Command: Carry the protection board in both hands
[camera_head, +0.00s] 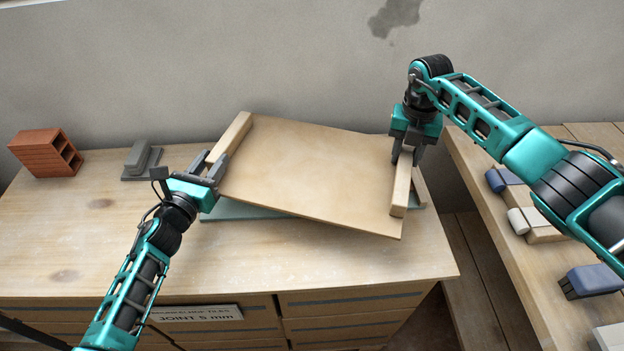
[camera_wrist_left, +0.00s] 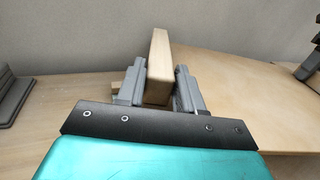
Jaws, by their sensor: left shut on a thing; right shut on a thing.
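The protection board (camera_head: 310,170) is a flat tan wooden panel with a raised wooden bar along its left and right edges. It is tilted in the head view, its right front corner lowest, above the workbench. My left gripper (camera_head: 214,172) is shut on the left bar (camera_head: 230,142); in the left wrist view the bar (camera_wrist_left: 159,65) stands between both fingers and the board (camera_wrist_left: 240,90) spreads to the right. My right gripper (camera_head: 407,155) comes from above and is shut on the right bar (camera_head: 401,190). How far the board is off the bench is hard to tell.
A teal flat sheet (camera_head: 235,212) lies under the board on the wooden workbench (camera_head: 90,240). A red hollow brick (camera_head: 45,153) and a grey trowel-like block (camera_head: 141,160) stand at the left. A second bench (camera_head: 575,250) at the right holds several tools. A wall closes the back.

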